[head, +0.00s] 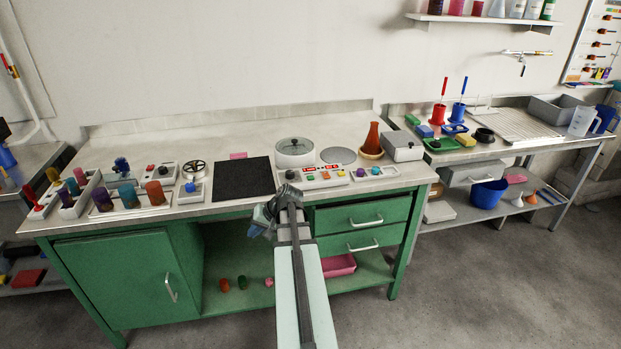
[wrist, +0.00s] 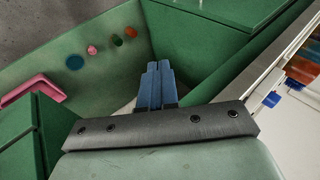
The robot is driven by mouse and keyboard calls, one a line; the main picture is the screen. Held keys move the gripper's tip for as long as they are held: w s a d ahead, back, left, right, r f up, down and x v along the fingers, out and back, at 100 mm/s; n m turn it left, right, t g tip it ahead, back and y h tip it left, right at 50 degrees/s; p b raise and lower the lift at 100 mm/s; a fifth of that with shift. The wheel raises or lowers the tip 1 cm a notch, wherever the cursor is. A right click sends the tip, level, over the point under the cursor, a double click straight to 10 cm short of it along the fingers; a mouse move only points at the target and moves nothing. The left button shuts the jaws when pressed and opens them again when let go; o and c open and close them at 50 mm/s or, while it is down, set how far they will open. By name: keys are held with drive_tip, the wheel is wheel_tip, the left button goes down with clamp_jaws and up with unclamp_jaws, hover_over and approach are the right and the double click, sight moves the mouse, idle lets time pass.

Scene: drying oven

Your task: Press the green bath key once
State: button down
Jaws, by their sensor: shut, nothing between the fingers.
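A white control panel (head: 315,184) with red lit displays stands near the front edge of the green bench. A small green key (head: 326,176) sits on it between orange and red-orange keys; any label is too small to read. A white round bath-like vessel (head: 294,152) stands just behind the panel. My gripper (head: 259,224) is in front of the bench edge, left of the panel and lower in the picture, apart from the key. In the wrist view its blue fingers (wrist: 157,70) are together and empty. The green key cannot be made out in the wrist view.
A black plate (head: 243,178) lies left of the panel. A small module with colored knobs (head: 375,173) is to its right, with an orange flask (head: 372,139) behind. Below are green drawers (head: 349,216) and an open shelf with a pink tray (head: 339,265).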

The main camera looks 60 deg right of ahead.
sight(313, 178)
drive_tip(key=s+d+r+t+h, duration=0.1)
drive_tip(key=s+d+r+h, duration=0.1)
drive_tip(key=d+r, duration=0.9)
drive_tip(key=s+d+r+m+t+h, duration=0.1)
drive_tip(key=s+d+r, duration=0.3)
drive_tip(key=d+r, duration=0.7)
drive_tip(key=d+h, duration=0.1)
drive_tip(key=d, duration=0.2)
drive_tip(key=shift+s, duration=0.4)
drive_tip(key=shift+f, duration=4.3)
drive_tip(key=shift+f, duration=0.2)
drive_tip(key=shift+f, duration=0.25)
drive_tip(key=shift+f, duration=0.4)
drive_tip(key=shift+r, duration=0.85)
